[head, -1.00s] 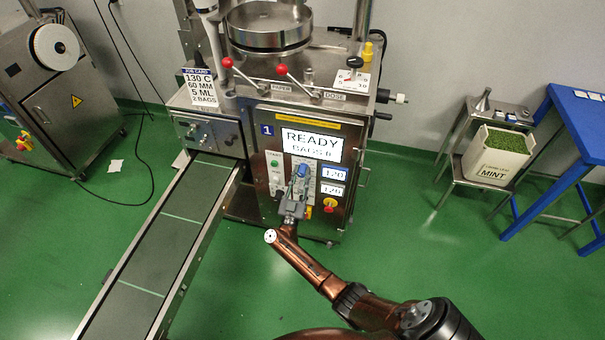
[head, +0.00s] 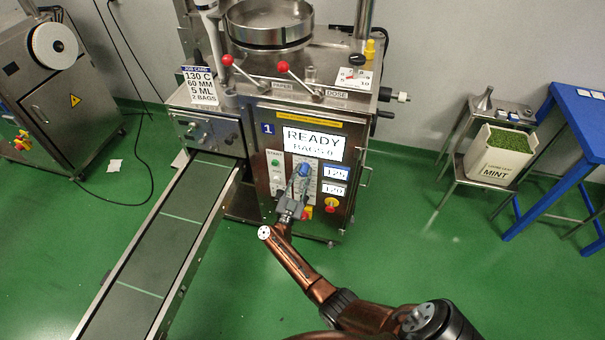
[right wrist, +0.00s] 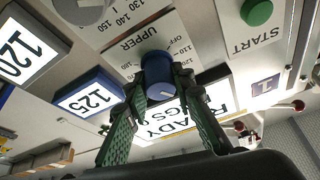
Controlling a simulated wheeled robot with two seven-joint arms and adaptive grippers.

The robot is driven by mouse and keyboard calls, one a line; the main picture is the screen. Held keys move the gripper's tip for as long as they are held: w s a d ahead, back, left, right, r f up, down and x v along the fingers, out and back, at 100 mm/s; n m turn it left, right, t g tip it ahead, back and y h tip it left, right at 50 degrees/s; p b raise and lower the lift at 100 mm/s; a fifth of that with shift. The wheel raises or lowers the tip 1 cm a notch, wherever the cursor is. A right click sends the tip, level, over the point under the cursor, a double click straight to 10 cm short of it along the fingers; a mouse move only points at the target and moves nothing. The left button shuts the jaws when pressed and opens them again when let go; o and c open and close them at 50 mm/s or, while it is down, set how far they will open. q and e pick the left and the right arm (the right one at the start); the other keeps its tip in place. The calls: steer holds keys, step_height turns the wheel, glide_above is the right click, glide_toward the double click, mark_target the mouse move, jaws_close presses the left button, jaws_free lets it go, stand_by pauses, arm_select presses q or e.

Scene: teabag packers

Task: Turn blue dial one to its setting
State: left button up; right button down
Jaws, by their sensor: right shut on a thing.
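Blue dial one (head: 304,169) is on the front panel of the machine marked 1, below the READY screen (head: 313,143). My right gripper (head: 298,187) is shut on this dial. In the right wrist view the blue dial (right wrist: 158,72) sits between the two green fingers, with the label UPPER beside it. The upper readout (head: 336,173) shows 125 and the lower readout (head: 333,189) shows 120. The job card (head: 199,87) reads 130 C, 60 MM, 5 ML, 2 BAGS. My left gripper is not in view.
A green START button (head: 275,163) is left of the dial. A red stop button (head: 331,205) on yellow is at the lower right. A conveyor (head: 165,245) runs out at the left. A stand holds the MINT bin (head: 497,162) at the right.

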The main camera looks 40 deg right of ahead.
steer(key=shift+f, duration=0.1)
steer(key=c, duration=1.7)
jaws_free()
steer(key=shift+o, duration=0.2)
steer(key=shift+a, duration=0.1)
steer(key=v, duration=1.2)
